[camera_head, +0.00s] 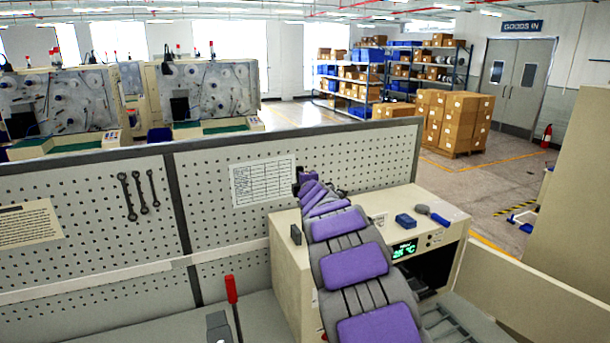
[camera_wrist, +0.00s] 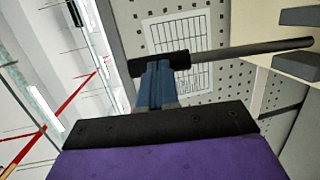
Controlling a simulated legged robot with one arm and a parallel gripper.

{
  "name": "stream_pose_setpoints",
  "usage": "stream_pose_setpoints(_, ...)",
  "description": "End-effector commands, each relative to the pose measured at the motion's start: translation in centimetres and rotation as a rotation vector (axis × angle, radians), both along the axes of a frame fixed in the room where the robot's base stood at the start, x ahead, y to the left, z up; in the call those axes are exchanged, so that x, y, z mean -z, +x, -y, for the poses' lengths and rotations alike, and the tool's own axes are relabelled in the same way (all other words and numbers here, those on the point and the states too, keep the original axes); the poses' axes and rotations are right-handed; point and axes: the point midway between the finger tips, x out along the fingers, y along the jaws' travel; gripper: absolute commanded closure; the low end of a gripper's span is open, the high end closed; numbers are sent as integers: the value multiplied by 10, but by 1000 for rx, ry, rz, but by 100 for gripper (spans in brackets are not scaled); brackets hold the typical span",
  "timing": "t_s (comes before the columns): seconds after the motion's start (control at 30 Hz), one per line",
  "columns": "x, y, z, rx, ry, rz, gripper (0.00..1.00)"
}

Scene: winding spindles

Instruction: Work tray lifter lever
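A lever with a red handle (camera_head: 231,289) on a thin dark stem stands upright on the grey bench, left of my arm, beside a small grey block (camera_head: 217,325). I cannot tell whether it is the tray lifter lever. My gripper (camera_head: 305,180) is at the far end of my purple-padded arm, before the pegboard and well apart from the red handle. In the wrist view, a blue-grey part with a dark tip (camera_wrist: 158,64) shows, and a grey rod (camera_wrist: 250,49) runs right from it. The finger opening is hidden.
A pegboard (camera_head: 100,240) with spanners and a paper sheet (camera_head: 262,181) runs behind the bench. My arm passes over a beige unit (camera_head: 287,262) with a green display (camera_head: 404,249).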

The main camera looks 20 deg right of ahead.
Motion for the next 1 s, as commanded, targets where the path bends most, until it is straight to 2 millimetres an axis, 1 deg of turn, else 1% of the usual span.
stream_pose_setpoints(0.03,-3,2,0,-1,2,-11,100)
stream_pose_setpoints(0.53,-3,13,-2,-3,-1,-76,100)
stream_pose_setpoints(0.6,-2,13,1,1,-3,-79,100)
stream_pose_setpoints(1.0,-2,20,0,1,-3,-77,100)
